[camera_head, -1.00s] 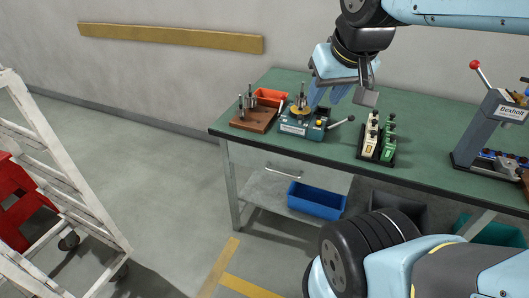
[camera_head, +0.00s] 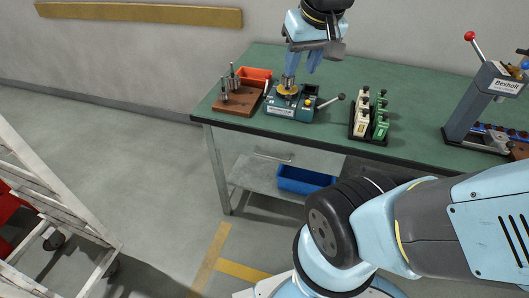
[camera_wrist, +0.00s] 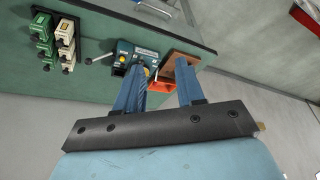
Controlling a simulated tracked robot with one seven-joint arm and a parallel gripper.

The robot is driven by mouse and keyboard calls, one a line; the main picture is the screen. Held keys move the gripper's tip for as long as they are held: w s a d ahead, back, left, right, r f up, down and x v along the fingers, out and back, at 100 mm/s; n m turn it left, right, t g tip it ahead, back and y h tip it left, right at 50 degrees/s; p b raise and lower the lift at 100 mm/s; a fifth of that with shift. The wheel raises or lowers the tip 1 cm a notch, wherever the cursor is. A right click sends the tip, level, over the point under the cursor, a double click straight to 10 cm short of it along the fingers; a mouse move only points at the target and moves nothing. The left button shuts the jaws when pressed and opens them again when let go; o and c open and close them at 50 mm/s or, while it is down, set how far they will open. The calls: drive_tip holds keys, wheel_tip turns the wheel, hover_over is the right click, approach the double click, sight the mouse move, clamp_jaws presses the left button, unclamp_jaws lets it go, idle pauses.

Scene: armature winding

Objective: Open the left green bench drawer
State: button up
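My gripper (camera_head: 302,74) is above the bench top, over the small blue-green winding device (camera_head: 292,106), well above and behind the handle. In the wrist view my gripper (camera_wrist: 160,68) shows two blue fingers spread apart with nothing between them.
A wooden block with metal pins (camera_head: 237,101), an orange bin (camera_head: 254,77) and a rack of white and green parts (camera_head: 370,122) stand on the bench. A press (camera_head: 485,105) is at right. A blue bin (camera_head: 304,180) sits below. Floor at left is clear up to a white ladder frame (camera_head: 45,190).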

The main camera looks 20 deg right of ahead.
drive_tip(key=w+a+f+g+h, duration=0.2)
drive_tip(key=w+a+f+g, duration=0.15)
drive_tip(key=w+f, duration=0.4)
drive_tip(key=w+a+f+g+h, duration=0.25)
drive_tip(key=w+a+f, duration=0.2)
drive_tip(key=f, duration=0.65)
drive_tip(key=w+a+f+n+t+h, duration=0.1)
drive_tip(key=a+f+n+t+h, duration=0.15)
drive_tip(key=f+h, duration=0.7)
drive_tip(key=w+a+f+n+t+h, duration=0.1)
drive_tip(key=w+a+f+h, duration=0.15)
drive_tip(key=f, duration=1.35)
drive_tip(key=w+d+f, duration=0.1)
drive_tip(key=d, duration=1.1)
drive_tip(key=shift+w+d+f+t, duration=0.25)
drive_tip(key=shift+d+f+t, duration=0.05)
drive_tip(key=shift+f+t, duration=0.05)
clamp_jaws()
